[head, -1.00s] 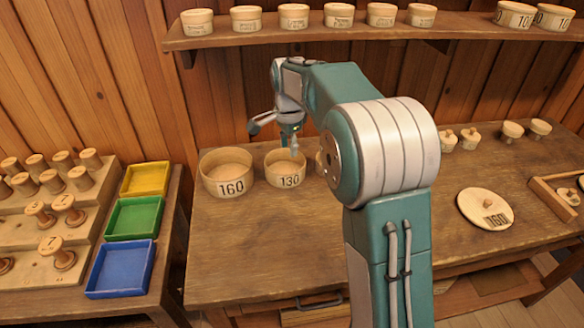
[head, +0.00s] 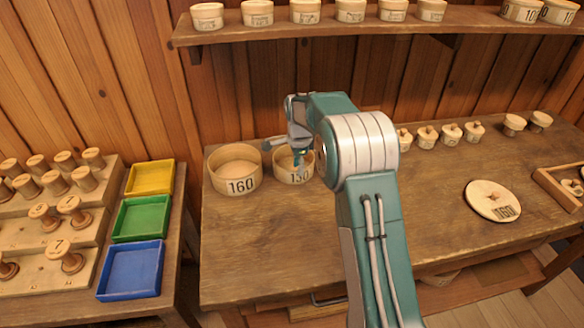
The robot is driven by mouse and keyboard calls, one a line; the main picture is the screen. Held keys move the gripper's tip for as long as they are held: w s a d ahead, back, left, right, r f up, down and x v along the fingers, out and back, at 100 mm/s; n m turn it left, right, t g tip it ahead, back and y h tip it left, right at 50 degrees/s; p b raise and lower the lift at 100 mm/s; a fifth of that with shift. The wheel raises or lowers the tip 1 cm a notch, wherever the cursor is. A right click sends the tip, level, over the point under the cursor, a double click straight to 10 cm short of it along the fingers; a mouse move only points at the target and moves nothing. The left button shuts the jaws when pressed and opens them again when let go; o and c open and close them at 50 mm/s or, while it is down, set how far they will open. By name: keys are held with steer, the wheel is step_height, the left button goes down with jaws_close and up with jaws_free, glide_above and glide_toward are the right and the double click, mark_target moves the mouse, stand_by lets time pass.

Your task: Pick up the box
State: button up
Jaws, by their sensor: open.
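Several round wooden boxes are in view, and I cannot tell from the frames which one is "the box". A lidless box marked 130 (head: 291,177) stands on the workbench. A larger lidless box marked 160 (head: 236,184) stands just left of it. My gripper (head: 298,160) is open and points down at the 130 box, overlapping its opening in the head view. I cannot tell whether a finger reaches inside or touches the rim. My arm hides part of the bench to the right of the 130 box.
A round lid marked 160 (head: 493,200) lies on the workbench (head: 265,245). Small lidded pots (head: 450,134) stand along the back. A shelf (head: 300,27) with several boxes hangs above. Yellow (head: 150,178), green (head: 141,218) and blue (head: 131,270) trays lie left. The bench's front left is clear.

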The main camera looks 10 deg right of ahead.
mark_target(298, 182)
step_height(298, 182, down, 3)
steer(key=shift+d+f, duration=0.3)
steer(key=shift+f, duration=0.15)
steer(key=shift+a, duration=0.1)
steer(key=c, duration=0.5)
steer(key=shift+a, duration=0.15)
jaws_close()
steer(key=shift+r, duration=0.1)
